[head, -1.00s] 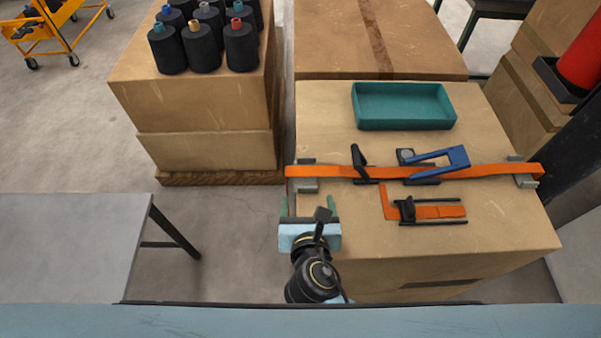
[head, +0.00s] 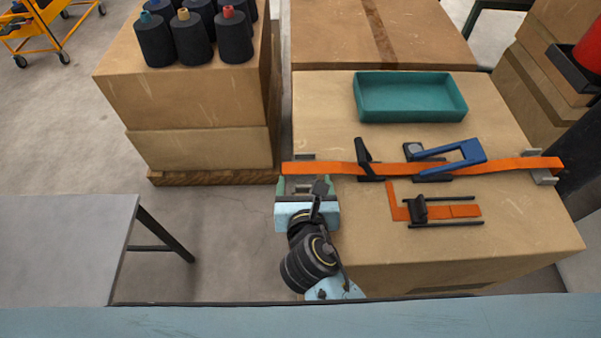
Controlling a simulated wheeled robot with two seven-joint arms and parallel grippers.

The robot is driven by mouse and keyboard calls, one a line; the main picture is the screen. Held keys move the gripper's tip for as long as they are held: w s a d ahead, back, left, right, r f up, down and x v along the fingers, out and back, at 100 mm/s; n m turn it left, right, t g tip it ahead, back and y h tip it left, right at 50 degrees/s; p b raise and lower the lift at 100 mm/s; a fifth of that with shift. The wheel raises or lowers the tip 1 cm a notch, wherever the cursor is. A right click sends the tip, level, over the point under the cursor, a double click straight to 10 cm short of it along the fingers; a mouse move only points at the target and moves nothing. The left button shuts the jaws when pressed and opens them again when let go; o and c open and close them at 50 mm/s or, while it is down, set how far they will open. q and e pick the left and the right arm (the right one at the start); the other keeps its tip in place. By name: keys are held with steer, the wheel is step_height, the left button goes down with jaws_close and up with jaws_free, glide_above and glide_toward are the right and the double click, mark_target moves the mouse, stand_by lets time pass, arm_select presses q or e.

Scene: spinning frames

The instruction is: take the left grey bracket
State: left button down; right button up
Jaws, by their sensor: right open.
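The left grey bracket (head: 304,157) is at the left end of the orange strap (head: 335,168), on the near cardboard box. The strap crosses over it, and its near part is partly hidden by my gripper. My right gripper (head: 307,184) is open, its greenish fingers spread to either side of the bracket's near part. I cannot tell whether they touch it. A second grey bracket (head: 545,180) holds the strap's right end. My left gripper is not in view.
A black upright part (head: 368,160) and a blue-handled clamp (head: 450,156) sit along the strap. A black slide on rods (head: 420,210) lies nearer, by an orange L-shaped strip. A teal tray (head: 410,118) stands behind. A grey table (head: 65,245) is at left.

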steer(key=shift+c, duration=0.2)
steer(key=c, duration=1)
steer(key=shift+c, duration=0.2)
